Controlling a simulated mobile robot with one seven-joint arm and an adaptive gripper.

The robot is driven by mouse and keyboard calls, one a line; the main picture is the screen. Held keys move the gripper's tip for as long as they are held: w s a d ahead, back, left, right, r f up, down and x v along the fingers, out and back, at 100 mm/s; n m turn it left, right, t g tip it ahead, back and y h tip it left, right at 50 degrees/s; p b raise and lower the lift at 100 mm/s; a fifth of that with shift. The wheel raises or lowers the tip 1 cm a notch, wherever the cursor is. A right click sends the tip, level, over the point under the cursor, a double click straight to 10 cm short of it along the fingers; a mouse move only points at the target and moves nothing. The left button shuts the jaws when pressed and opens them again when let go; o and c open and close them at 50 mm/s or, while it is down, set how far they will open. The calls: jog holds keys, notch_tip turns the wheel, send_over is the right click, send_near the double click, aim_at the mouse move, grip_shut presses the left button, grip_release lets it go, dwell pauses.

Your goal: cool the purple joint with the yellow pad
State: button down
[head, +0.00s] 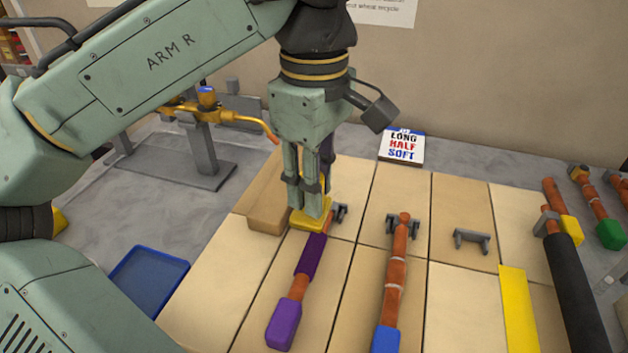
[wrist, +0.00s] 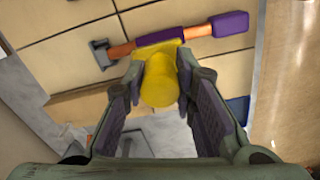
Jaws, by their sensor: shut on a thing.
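The purple joint is an orange-brown rod with a purple sleeve (head: 311,256) and a purple end block (head: 284,323), lying on a beige tile with its far end at a grey clip (head: 339,212). My gripper (head: 310,212) points down at the rod's far end. It is shut on the yellow pad (head: 311,219), which has a thick round grip (wrist: 160,82) between the fingers. In the wrist view, the pad's flat edge overlaps the near side of the purple sleeve (wrist: 160,37). I cannot tell whether they touch.
A second rod with a blue end (head: 386,338) lies to the right, and an empty grey clip (head: 472,240) beyond it. A tan box (head: 268,207) stands just left of my gripper. A blue tray (head: 148,280), a gas torch stand (head: 205,150) and a yellow strip (head: 519,308) are around.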

jog(key=shift+f, duration=0.15)
jog(key=shift+f+b, duration=3)
jog(key=shift+f, duration=0.5)
dwell(4.3)
